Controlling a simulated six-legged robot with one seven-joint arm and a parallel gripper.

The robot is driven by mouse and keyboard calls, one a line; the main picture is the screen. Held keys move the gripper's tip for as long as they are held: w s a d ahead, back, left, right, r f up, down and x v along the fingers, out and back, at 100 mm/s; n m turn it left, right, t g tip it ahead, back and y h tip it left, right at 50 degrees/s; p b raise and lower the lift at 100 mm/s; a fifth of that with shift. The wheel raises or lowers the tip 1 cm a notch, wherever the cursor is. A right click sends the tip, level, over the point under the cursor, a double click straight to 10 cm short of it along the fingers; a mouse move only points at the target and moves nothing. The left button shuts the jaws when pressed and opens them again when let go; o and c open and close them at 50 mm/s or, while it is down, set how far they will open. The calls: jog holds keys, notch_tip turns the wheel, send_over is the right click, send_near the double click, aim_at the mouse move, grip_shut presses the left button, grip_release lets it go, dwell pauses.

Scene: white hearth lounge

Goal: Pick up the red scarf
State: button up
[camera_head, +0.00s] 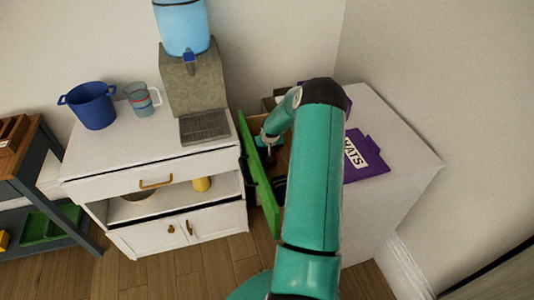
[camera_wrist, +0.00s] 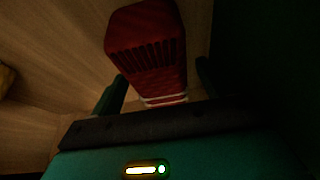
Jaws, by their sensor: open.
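The red scarf (camera_wrist: 146,38) shows in the wrist view as a folded, ribbed dark red bundle with a pale stripe near its lower end. It lies on a wooden surface. My gripper (camera_wrist: 157,84) is open, with one finger on each side of the scarf's near end. I cannot tell whether either finger touches it. In the head view my gripper (camera_head: 268,139) is low inside the open drawer with the green front (camera_head: 258,175). The scarf cannot be made out there, and my arm hides part of the drawer.
A white cabinet (camera_head: 115,150) on the left bears a blue pot (camera_head: 92,106), a clear cup (camera_head: 142,100) and a water dispenser (camera_head: 192,82). A purple labelled board (camera_head: 365,160) lies on the white top at right. A yellowish thing (camera_wrist: 6,78) shows at the wrist view's left edge.

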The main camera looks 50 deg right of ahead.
jog(key=c, duration=1.1)
jog(key=shift+r, duration=0.1)
